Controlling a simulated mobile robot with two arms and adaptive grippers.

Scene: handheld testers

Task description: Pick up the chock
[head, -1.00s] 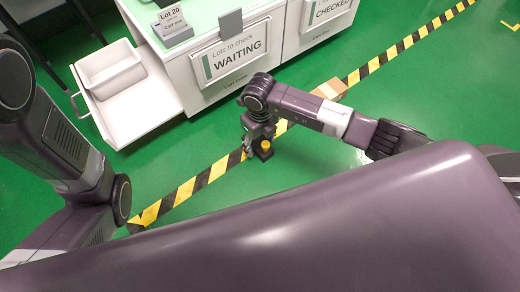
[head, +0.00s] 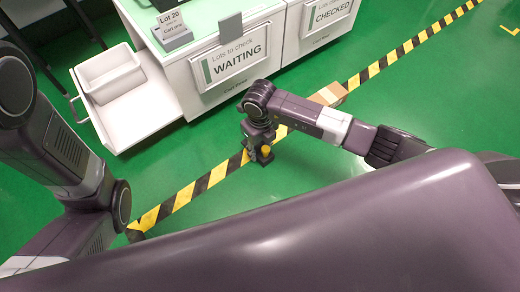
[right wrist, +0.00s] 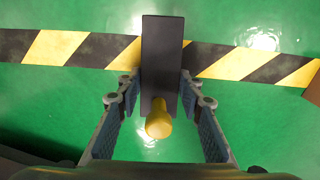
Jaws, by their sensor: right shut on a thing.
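The chock (right wrist: 160,60) is a dark grey block with a yellow knob (right wrist: 158,122) at its near end in the right wrist view. In the head view its yellow knob (head: 267,150) shows beside the gripper, near the striped floor tape. My right gripper (right wrist: 158,88) points down, with a fingertip against each long side of the block; it is shut on the chock. In the head view the right gripper (head: 255,146) partly hides the block. I cannot tell whether the block touches the floor. My left arm shows at the left, but its gripper is out of view.
Yellow and black tape (head: 200,186) runs across the green floor. A white cart (head: 225,75) with a WAITING sign and an open drawer (head: 140,112) stands behind. A brown box (head: 330,93) lies beyond the right forearm. Floor in front is clear.

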